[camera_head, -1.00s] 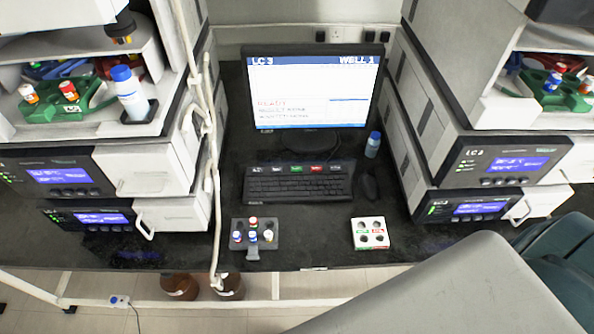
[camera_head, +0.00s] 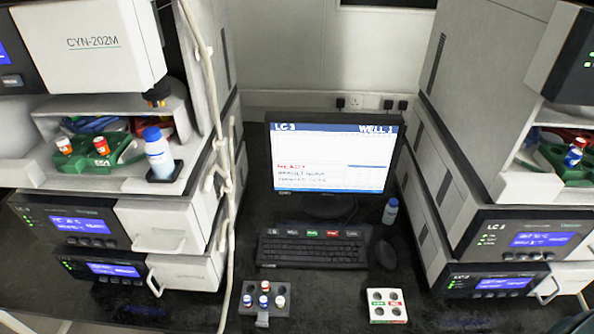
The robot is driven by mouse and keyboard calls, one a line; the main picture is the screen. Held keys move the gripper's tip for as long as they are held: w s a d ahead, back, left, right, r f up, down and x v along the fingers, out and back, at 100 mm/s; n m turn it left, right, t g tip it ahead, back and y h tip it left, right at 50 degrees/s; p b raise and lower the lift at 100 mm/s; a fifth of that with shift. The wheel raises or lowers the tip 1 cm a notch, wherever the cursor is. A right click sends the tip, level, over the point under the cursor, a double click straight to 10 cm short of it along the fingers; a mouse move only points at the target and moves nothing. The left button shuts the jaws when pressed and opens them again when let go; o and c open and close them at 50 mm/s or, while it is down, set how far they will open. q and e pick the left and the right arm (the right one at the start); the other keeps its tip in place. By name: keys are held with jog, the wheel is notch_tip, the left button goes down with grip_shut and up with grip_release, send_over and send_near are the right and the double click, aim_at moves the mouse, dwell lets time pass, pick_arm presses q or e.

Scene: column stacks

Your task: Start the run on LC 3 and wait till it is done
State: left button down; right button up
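The monitor (camera_head: 334,157) stands at the back middle of the bench. Its screen reads "LC 3" and "WELL 1", with a red line of text and dark lines below that are too blurred to read. The black keyboard (camera_head: 312,250) lies in front of it, with a row of labelled keys along its top, one green (camera_head: 312,233) and one red (camera_head: 331,233). The instrument module labelled LC 3 (camera_head: 520,238) is in the right stack, its blue display lit. Neither of my grippers is in view.
A grey rack (camera_head: 262,313) with several capped vials and a white block with dark wells (camera_head: 385,305) sit at the bench front. A mouse (camera_head: 385,254) and a small bottle (camera_head: 390,211) stand right of the keyboard. Instrument stacks wall both sides; tubing (camera_head: 212,110) hangs at left.

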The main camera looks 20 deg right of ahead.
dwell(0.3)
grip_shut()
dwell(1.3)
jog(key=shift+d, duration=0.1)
